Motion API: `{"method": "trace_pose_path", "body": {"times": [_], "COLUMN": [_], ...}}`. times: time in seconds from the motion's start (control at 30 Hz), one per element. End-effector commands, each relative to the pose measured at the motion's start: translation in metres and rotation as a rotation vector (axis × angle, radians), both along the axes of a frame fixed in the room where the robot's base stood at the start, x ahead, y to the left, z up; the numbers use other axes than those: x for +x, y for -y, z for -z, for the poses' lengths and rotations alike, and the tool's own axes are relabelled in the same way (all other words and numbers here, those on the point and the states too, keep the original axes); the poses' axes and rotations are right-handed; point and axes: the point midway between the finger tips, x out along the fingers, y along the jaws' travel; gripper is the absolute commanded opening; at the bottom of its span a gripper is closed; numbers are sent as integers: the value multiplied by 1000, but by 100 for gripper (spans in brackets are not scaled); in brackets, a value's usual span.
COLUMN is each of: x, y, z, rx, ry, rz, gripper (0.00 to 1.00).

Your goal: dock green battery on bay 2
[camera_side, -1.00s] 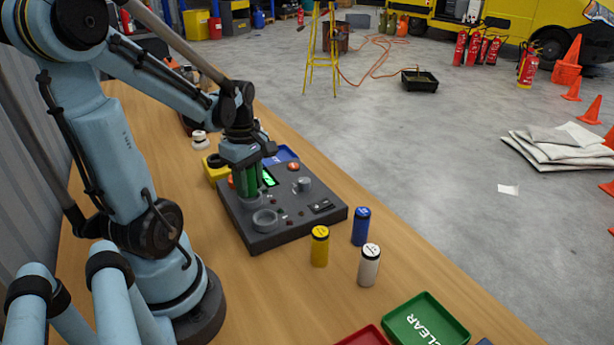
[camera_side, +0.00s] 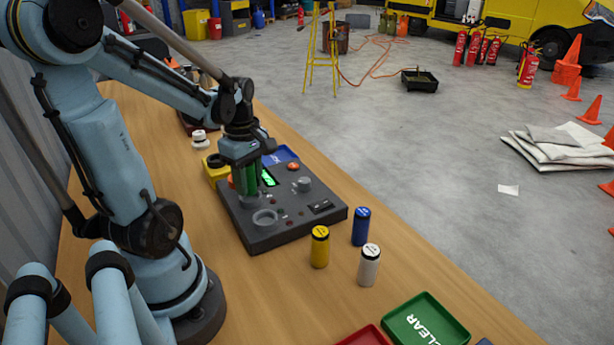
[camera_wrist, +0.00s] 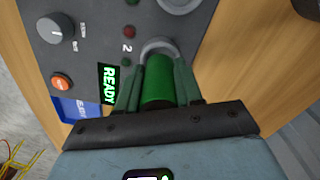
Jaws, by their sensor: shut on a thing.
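My gripper (camera_side: 245,179) is shut on the green battery (camera_wrist: 157,82), with one finger on each side of it. The battery is upright over the dark grey dock panel (camera_side: 285,222). In the wrist view its lower end is at the bay 2 ring (camera_wrist: 158,45), next to the printed "2". The fingers and battery hide much of the ring, so I cannot tell whether the battery is in it or just above. Another ring (camera_side: 265,219) on the panel is empty. The panel's screen (camera_wrist: 109,83) reads READY in green.
Yellow (camera_side: 320,248), blue (camera_side: 360,227) and white (camera_side: 369,266) batteries stand upright right of the panel. A green CLEAR tray (camera_side: 457,314) and a red tray (camera_side: 363,337) lie at the front. A blue tray (camera_side: 287,154) and a yellow item (camera_side: 213,172) are behind the panel.

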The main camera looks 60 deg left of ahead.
Motion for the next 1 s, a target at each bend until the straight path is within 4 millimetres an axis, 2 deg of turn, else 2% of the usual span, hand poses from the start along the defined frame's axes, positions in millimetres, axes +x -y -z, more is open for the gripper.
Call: {"method": "trace_pose_path", "body": {"times": [0.93,0.97,1.0], "x": [0,0,0], "y": [0,0,0], "z": [16,16,16], "rx": [0,0,0], "ry": [0,0,0], "rz": [0,0,0], "gripper": [1,37,43]}}
